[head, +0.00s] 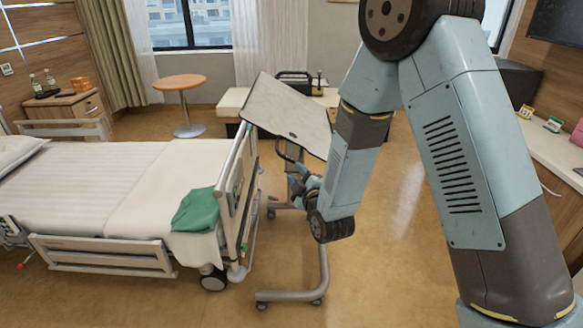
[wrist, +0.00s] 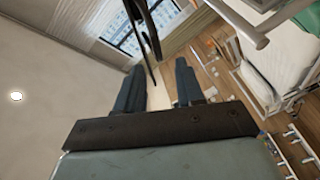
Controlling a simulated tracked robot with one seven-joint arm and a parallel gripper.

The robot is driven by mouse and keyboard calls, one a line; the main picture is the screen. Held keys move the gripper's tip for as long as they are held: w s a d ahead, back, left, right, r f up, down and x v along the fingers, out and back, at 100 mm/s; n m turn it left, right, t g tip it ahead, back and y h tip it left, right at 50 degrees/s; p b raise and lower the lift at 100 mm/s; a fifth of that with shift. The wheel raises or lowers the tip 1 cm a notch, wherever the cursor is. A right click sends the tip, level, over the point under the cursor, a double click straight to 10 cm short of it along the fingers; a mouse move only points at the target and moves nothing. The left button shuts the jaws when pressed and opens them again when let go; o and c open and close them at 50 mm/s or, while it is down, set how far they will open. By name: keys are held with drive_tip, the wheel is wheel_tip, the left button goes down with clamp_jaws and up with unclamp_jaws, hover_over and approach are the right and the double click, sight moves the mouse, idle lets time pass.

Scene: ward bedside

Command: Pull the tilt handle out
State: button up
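The overbed table's grey top (head: 285,105) is tilted, beyond the foot of the bed. The tilt handle (head: 286,151) appears as a dark loop below the top's near edge. My gripper (head: 300,178) is just below that edge, close to the handle; its fingers are small and partly blurred into the table's column. In the wrist view my gripper (wrist: 159,68) has two dark fingers clearly apart. A thin dark curved bar, apparently the handle (wrist: 137,20), runs down toward the space between the fingers. I cannot tell whether it touches them.
The bed (head: 90,190) stands at left, with its footboard (head: 238,190) close to my gripper and a green cloth (head: 197,210) on it. The table's wheeled base (head: 290,295) is on the floor below. A round side table (head: 180,82) is farther back. Floor at right is partly clear.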

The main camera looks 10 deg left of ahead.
drive_tip(key=shift+v, duration=1.65)
drive_tip(key=w+d+r+m+g+h, duration=0.2)
drive_tip(key=w+d+r+m+h, duration=0.25)
drive_tip(key=d+r, duration=0.5)
drive_tip(key=s+d+r+m+g+h, duration=0.1)
drive_tip(key=s+d+r+m, duration=0.15)
drive_tip(key=d, duration=0.35)
drive_tip(key=s+d+r+m+g+h, duration=0.1)
drive_tip(key=d+r+m, duration=0.25)
drive_tip(key=d, duration=0.25)
drive_tip(key=s+d+r+m+g+h, duration=0.2)
drive_tip(key=s+d+r+m, duration=0.1)
drive_tip(key=s+d, duration=0.5)
drive_tip(key=s+d+r+m+g+h, duration=0.2)
drive_tip(key=s+d, duration=0.6)
drive_tip(key=s, duration=0.7)
wheel_tip(320, 180, up, 2)
drive_tip(key=m+g, duration=0.1)
drive_tip(key=m, duration=0.2)
drive_tip(key=shift+s, duration=0.2)
